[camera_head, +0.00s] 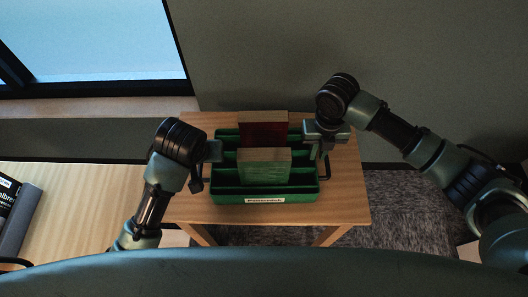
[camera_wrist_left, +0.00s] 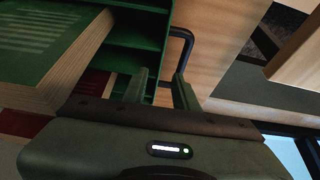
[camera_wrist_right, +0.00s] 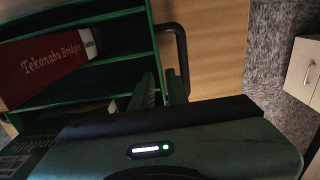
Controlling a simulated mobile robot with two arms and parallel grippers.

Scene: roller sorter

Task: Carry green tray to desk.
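The green tray (camera_head: 310,195) stands on a small wooden table, with dividers across it and a white label on its front. A green book (camera_head: 264,168) and a dark red book (camera_head: 265,131) stand in its slots. Black handles are on its left side (camera_wrist_left: 188,45) and right side (camera_wrist_right: 181,50). My left gripper (camera_head: 207,178) is at the tray's left side; in the left wrist view its fingers are apart near the handle. My right gripper (camera_head: 322,153) is at the right side, its fingers also apart by the handle. I cannot tell whether either handle lies between the fingers.
The small wooden table (camera_head: 345,195) has bare wood around the tray. A wider wooden desk (camera_head: 80,200) is at the left, with dark objects (camera_head: 18,215) at its far left. A wall stands behind, and grey carpet (camera_head: 405,210) lies at the right.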

